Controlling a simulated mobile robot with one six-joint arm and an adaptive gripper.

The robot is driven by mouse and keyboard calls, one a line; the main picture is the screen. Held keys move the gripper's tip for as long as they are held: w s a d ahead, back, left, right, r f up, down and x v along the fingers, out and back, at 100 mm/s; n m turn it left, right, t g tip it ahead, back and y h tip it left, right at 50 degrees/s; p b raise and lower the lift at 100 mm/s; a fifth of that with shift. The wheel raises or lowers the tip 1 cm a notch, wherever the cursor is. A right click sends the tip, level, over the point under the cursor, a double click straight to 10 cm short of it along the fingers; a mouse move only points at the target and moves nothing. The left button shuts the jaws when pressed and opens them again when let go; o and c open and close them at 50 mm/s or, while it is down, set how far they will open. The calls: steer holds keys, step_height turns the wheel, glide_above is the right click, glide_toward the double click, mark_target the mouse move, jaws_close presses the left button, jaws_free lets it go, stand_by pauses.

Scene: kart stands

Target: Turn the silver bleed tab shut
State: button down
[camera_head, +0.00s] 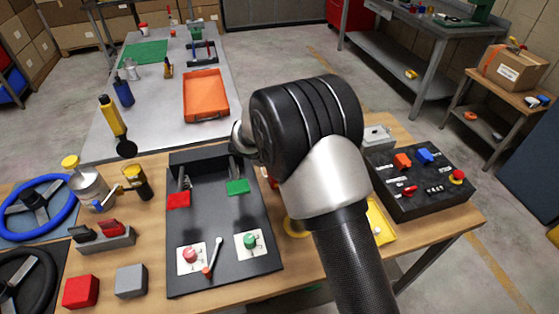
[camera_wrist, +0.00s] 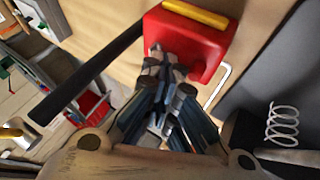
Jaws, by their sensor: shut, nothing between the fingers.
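My gripper (camera_wrist: 165,68) shows in the wrist view with its fingers together and nothing between them. Its tips are in front of a red block-like body (camera_wrist: 214,40) with a yellow bar (camera_wrist: 196,13) on top; I cannot tell whether they touch. A thin pale bent rod (camera_wrist: 219,86) stands out beside the red body. I cannot make out for certain which part is the silver bleed tab. In the head view my own arm hides the gripper and the bench area behind it.
A black panel (camera_head: 219,215) with red and green switches lies on the wooden bench. Left of it stand a silver canister (camera_head: 89,187) and a grey block (camera_head: 131,281). A black control box (camera_head: 415,205) sits at right. A coil spring (camera_wrist: 282,125) shows in the wrist view.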

steer(key=shift+w+d+f+m+h+b, duration=0.1)
steer(key=shift+w+d+m+h+b, duration=0.2)
steer(key=shift+m, duration=0.2)
steer(key=shift+s, duration=0.1)
steer(key=shift+s+f+b, duration=0.1)
steer(key=shift+s+b, duration=0.05)
steer(key=shift+b, duration=0.15)
